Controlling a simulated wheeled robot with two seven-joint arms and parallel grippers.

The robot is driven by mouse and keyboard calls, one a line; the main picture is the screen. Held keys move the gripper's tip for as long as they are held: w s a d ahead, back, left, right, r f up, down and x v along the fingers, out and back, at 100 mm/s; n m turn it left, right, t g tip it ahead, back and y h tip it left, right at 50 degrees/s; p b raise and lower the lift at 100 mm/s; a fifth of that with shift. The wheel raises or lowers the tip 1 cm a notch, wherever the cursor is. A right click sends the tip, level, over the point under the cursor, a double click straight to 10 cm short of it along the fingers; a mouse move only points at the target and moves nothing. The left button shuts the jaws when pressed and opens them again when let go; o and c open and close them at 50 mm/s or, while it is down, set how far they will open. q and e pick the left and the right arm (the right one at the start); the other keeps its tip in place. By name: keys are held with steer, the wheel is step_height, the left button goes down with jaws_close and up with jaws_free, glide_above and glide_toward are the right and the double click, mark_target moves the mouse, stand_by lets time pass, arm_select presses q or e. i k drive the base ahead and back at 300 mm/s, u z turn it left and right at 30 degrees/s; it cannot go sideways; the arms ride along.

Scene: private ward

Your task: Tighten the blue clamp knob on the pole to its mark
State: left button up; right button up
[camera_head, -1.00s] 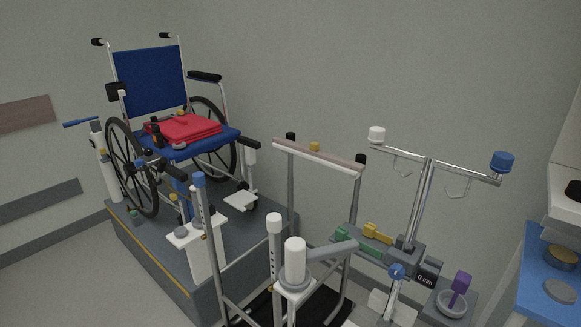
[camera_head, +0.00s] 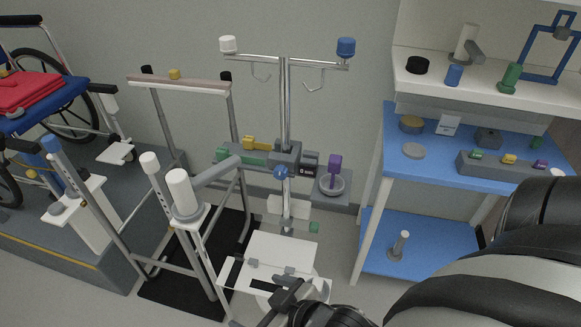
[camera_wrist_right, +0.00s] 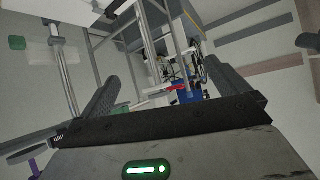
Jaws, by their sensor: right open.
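The blue clamp knob (camera_head: 281,172) sits on the front of the grey clamp block (camera_head: 286,153) on the upright metal pole (camera_head: 285,105). Its mark is too small to make out. My right gripper (camera_head: 276,305) is low in the foreground of the head view, below the knob and apart from it. In the wrist view my right gripper (camera_wrist_right: 150,88) has its two dark fingers spread, with nothing held between them. The knob cannot be made out in the wrist view. My left gripper is not in view.
A white tray (camera_head: 285,250) is between my right gripper and the clamp. A blue-shelved trolley (camera_head: 440,170) stands right. A purple-handled piece in a grey dish (camera_head: 332,184) is beside the clamp.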

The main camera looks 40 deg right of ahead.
mark_target(281, 172)
steer(key=z, duration=0.55)
steer(key=k, duration=1.3)
steer(key=z, duration=1.15)
steer(key=i, duration=0.95)
steer(key=u, duration=0.5)
steer(key=i, duration=0.9)
steer(key=u, duration=0.95)
